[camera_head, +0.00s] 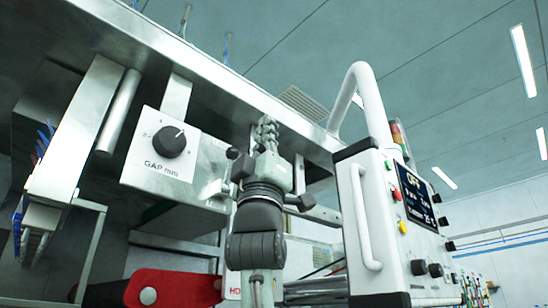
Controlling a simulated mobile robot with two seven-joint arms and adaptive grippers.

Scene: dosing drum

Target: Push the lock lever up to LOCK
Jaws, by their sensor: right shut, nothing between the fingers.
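My right gripper (267,126) points up in the middle of the view, shut and empty, just below the long metal edge of the machine. My right arm rises to it from the bottom. A small dark knob-like part (233,153) shows just left of the gripper; I cannot tell whether it belongs to the lever or to my arm. I cannot make out the lock lever or a LOCK mark for certain; my gripper and wrist hide part of the machine behind them. My left gripper is not in view.
A white box with a black GAP mm dial (169,142) is at left. A control cabinet with a screen (412,192), buttons and a white handle (363,217) stands close at right. A red part (190,288) lies low at left. A white curved tube (352,88) rises above the cabinet.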

